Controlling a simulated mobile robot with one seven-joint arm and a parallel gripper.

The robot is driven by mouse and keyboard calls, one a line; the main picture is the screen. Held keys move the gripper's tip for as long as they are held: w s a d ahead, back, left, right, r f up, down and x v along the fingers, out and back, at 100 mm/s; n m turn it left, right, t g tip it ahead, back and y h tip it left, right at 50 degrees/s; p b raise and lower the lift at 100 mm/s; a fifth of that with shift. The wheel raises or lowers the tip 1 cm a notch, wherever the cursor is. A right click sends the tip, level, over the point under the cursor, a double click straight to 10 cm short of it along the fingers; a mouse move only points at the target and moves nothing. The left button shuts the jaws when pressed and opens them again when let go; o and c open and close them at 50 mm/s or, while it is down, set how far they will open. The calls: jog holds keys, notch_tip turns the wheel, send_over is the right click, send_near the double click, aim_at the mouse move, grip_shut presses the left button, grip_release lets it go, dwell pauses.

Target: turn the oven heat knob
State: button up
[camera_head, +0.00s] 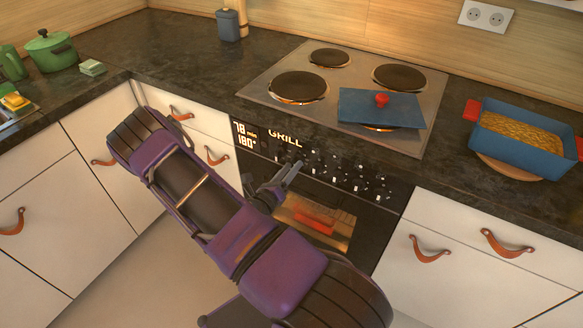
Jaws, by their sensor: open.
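The black oven (380,213) is built in under the counter, below the stovetop. Its front panel shows the lit words "78 min 180°" and "GRILL", with several small knobs (334,171) with white marks to the right. I cannot tell which one is the heat knob. My purple arm reaches across the middle of the view. My gripper (292,172) is open in front of the oven panel, left of most of the knobs and below the GRILL text. I cannot tell whether it touches a knob. My arm hides the lower left part of the oven.
The stovetop (436,103) has several burners, and a blue lid (395,108) with a red knob lies on one. A blue baking dish (493,148) with food stands at right. A green pot (52,52) stands at far left. White cabinets with leather pulls (430,250) flank the oven.

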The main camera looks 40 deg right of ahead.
jog(key=shift+w+d, duration=0.15)
jog(key=shift+d, duration=0.2)
grip_shut()
dwell(0.4)
jog(key=shift+m, duration=2.9)
grip_release()
